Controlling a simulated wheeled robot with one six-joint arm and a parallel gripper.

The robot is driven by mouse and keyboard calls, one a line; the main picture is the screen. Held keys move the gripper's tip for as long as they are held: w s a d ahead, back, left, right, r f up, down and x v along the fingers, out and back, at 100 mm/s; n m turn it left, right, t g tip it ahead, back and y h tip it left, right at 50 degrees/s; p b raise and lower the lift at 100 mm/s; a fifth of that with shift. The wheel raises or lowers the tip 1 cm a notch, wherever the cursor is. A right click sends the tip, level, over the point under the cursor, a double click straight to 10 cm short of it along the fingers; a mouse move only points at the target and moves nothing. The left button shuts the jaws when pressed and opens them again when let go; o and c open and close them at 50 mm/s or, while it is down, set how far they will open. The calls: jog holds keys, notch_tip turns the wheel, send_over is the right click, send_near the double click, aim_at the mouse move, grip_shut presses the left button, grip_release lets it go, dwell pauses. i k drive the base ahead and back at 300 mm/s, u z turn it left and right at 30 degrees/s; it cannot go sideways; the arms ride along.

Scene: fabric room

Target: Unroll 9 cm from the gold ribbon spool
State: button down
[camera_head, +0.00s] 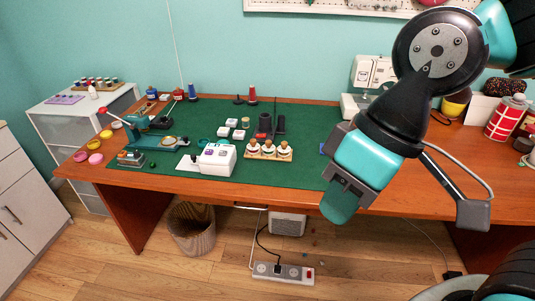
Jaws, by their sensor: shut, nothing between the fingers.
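A small yellow-gold round roll (106,134) lies at the left end of the desk, in a row with pink and pale rolls. It looks like the gold ribbon spool, but it is too small to be sure. A teal device (150,135) with a gold-toned disc stands just right of it. My gripper (339,206) hangs in front of the desk's front edge, right of centre, pointing down. It is shut and empty, far from the rolls.
A green mat (290,185) covers much of the wooden desk. On it are a white machine (215,160), a wooden tray of several white-topped bottles (270,152) and thread cones (252,92). A sewing machine (372,75) stands behind my arm. A basket (192,230) and power strip (283,273) are on the floor.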

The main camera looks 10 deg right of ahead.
aim_at(283, 149)
jog(key=z, duration=0.15)
jog(key=i, duration=0.9)
jog(key=u, duration=0.55)
